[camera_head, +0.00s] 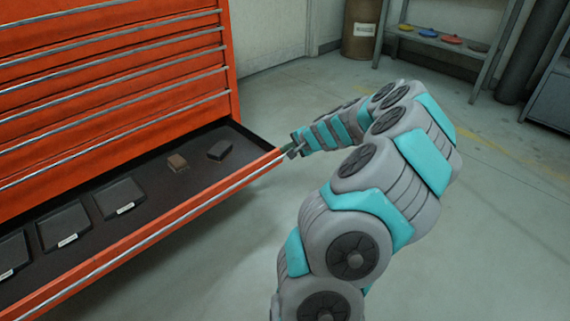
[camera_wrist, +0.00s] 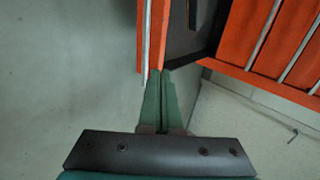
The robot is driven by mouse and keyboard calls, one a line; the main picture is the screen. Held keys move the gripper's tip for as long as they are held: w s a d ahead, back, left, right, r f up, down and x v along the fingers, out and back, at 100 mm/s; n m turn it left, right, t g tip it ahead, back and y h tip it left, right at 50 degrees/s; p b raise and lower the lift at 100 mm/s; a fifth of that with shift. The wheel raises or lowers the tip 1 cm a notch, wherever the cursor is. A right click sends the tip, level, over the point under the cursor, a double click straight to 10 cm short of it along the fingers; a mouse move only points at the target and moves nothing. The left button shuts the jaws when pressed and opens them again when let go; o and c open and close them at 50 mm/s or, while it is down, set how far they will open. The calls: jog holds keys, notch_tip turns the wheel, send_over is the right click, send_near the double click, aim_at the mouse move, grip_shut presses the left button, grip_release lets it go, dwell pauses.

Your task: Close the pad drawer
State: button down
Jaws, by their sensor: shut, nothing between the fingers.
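The pad drawer (camera_head: 150,233) is the pulled-out drawer at the bottom of the orange cabinet; it stands open. Its orange front panel has a long metal handle bar. My gripper (camera_head: 293,152) is at the right end of the drawer front, by the end of the handle. In the wrist view my gripper (camera_wrist: 162,74) has its green fingers together, with tips at the end of the drawer front (camera_wrist: 157,45). I cannot tell whether they touch it.
The orange cabinet (camera_head: 100,75) has several shut drawers above. A brown drum (camera_head: 359,30) and a shelf (camera_head: 440,42) with coloured discs stand at the back right. The concrete floor (camera_head: 490,220) to the right of the drawer is clear.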

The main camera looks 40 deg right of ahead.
aim_at(268, 158)
jog(key=b+x, duration=0.1)
jog(key=x, duration=0.8)
jog(key=shift+s+f+b, duration=0.15)
jog(key=shift+f+b, duration=0.2)
jog(key=shift+a, duration=0.1)
